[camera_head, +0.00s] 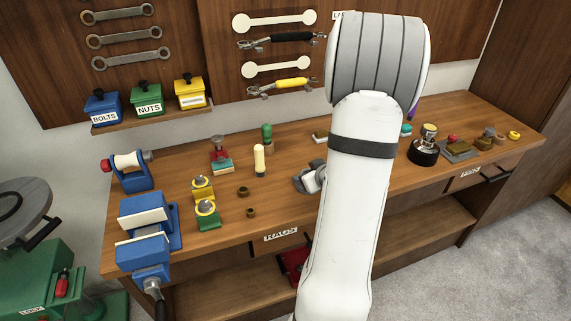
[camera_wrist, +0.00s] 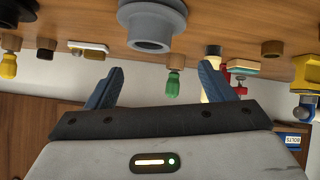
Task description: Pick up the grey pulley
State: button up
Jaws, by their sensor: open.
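The grey pulley (camera_wrist: 150,16) shows in the wrist view at the top middle, a stepped round piece on the wooden bench. The wrist picture has the bench at its top. My gripper (camera_wrist: 161,68) has two blue-grey fingers spread wide with nothing between them. The pulley lies beyond the fingertips, apart from them and roughly in line with the gap. In the head view my white arm covers the middle of the bench and hides most of the gripper. A grey shape shows at the arm's left edge; I cannot tell whether it is pulley or gripper.
A green-handled tool (camera_head: 266,135), a cream-handled tool (camera_head: 259,160) and two small brown rings (camera_head: 243,191) stand left of my arm. A blue vise (camera_head: 146,230) is at the bench's left end. A black round piece (camera_head: 424,151) stands to the right.

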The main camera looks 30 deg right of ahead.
jog(key=shift+s+d+f+t+y, duration=0.6)
jog(key=shift+s+d+f+t, duration=0.2)
jog(key=shift+s+d+f, duration=0.25)
jog(key=shift+s+f+t+y+p, duration=0.3)
jog(key=shift+s+t+p, duration=0.1)
jog(key=shift+t, duration=0.1)
jog(key=p+x, duration=0.1)
jog(key=x, duration=0.2)
jog(key=p+x, duration=0.1)
jog(key=x, duration=0.3)
jog(key=shift+w+d+p, duration=0.1)
jog(key=shift+w+p, duration=0.25)
jog(key=shift+w, duration=0.05)
jog(key=shift+c, duration=0.4)
jog(key=shift+r, duration=0.1)
jog(key=c, duration=1.2)
jog(key=shift+c, duration=0.6)
jog(key=shift+r, duration=0.2)
